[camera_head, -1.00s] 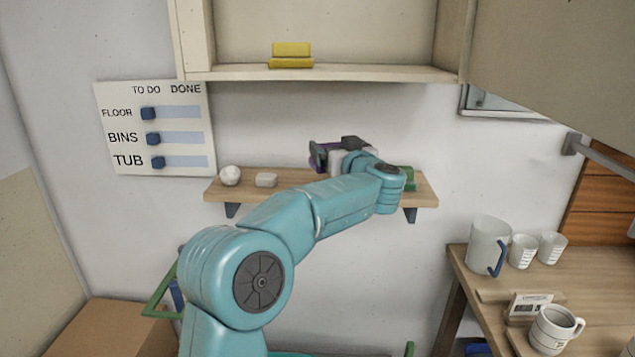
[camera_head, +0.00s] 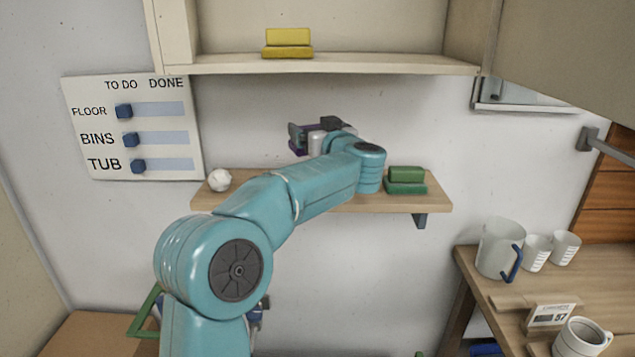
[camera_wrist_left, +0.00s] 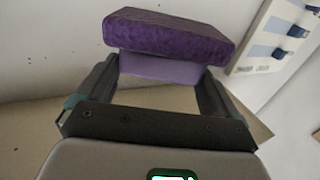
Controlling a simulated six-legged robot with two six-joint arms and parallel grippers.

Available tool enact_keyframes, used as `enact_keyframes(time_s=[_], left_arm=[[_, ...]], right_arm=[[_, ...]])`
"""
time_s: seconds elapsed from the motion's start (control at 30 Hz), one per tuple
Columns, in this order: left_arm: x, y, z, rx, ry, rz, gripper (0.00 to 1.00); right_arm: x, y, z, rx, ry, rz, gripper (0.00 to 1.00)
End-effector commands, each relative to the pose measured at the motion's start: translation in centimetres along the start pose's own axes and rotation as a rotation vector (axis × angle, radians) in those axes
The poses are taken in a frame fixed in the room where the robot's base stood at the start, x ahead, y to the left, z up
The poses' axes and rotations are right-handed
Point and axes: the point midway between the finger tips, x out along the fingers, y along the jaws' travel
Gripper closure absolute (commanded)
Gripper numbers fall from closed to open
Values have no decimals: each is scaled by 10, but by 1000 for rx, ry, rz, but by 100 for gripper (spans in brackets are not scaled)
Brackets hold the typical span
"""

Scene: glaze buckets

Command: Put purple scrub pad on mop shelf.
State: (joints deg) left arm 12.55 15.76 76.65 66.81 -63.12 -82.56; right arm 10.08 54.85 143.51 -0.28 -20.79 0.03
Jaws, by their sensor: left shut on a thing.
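The purple scrub pad (camera_wrist_left: 170,35) has a dark rough top and a lighter purple base. My left gripper (camera_wrist_left: 158,78) is shut on it, with a finger on each side of the base. In the head view, only a sliver of the purple pad (camera_head: 297,148) shows at my left gripper (camera_head: 308,137), near the wall and above the lower wooden shelf (camera_head: 420,203). The pad appears clear of the shelf board. I see no label telling which shelf is the mop shelf. My right gripper is not in view.
The lower shelf holds a white ball (camera_head: 219,180) at its left and a green pad (camera_head: 405,181) at its right. A yellow pad (camera_head: 288,43) sits on the upper shelf (camera_head: 360,66). A to-do board (camera_head: 133,128) hangs left. Mugs and a jug (camera_head: 497,248) stand right.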

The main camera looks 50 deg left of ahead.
Motion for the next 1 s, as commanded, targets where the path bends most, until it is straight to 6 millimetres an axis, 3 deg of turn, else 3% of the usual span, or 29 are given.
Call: enact_keyframes(time_s=[0.2,0.4,0.47,0.8,1.0], left_arm=[[-3,0,5,2,-1,1,38],[-5,0,46,5,-2,0,38],[-5,-1,55,4,-1,1,45],[-3,-1,98,3,0,0,45],[-2,-1,100,0,0,0,45]], right_arm=[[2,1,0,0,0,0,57],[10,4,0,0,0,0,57],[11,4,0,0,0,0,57],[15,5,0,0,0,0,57],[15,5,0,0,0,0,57]])
